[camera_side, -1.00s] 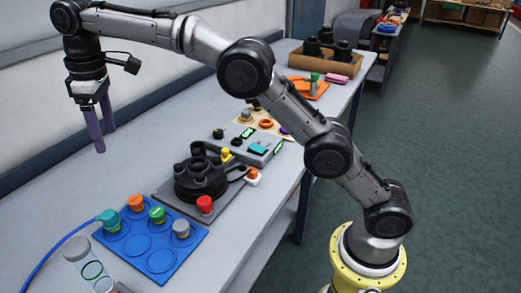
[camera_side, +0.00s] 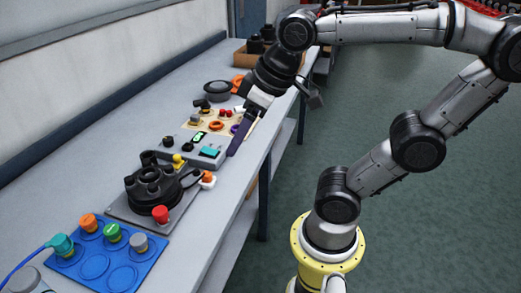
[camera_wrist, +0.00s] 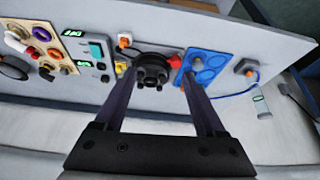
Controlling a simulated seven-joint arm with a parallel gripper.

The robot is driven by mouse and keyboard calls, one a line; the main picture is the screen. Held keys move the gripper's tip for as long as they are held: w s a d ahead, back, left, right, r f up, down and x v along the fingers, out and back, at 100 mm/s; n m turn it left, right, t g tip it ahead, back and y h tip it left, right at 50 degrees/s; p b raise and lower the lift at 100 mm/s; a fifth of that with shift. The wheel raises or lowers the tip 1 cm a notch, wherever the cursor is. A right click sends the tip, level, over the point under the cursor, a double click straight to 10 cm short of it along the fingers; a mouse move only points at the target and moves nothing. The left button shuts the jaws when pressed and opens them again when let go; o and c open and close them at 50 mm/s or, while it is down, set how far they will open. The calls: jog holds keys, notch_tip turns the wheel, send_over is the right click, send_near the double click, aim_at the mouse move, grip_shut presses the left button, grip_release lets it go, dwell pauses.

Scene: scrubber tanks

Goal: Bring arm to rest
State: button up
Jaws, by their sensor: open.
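My arm bends over the right side of the bench in the side view. My gripper (camera_side: 241,134) hangs tilted near the bench's right edge, close to the grey control box (camera_side: 205,147). In the side view I cannot tell whether its fingers are over the bench or just beyond the edge. In the wrist view the two dark fingers of my gripper (camera_wrist: 161,72) stand apart, with nothing held between them. The black multi-port manifold (camera_wrist: 151,68) shows beyond the fingers there.
The black manifold (camera_side: 155,187) sits on a grey plate with a red knob beside it. A blue tray (camera_side: 126,270) with coloured caps lies at the front left. A beige mat (camera_side: 238,114) with small parts lies behind the control box. The green floor right of the bench is open.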

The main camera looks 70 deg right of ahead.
jog(key=shift+m, duration=0.4)
jog(key=s+f, duration=0.3)
jog(key=shift+s+d+f, duration=0.3)
jog(key=shift+s+f, duration=0.1)
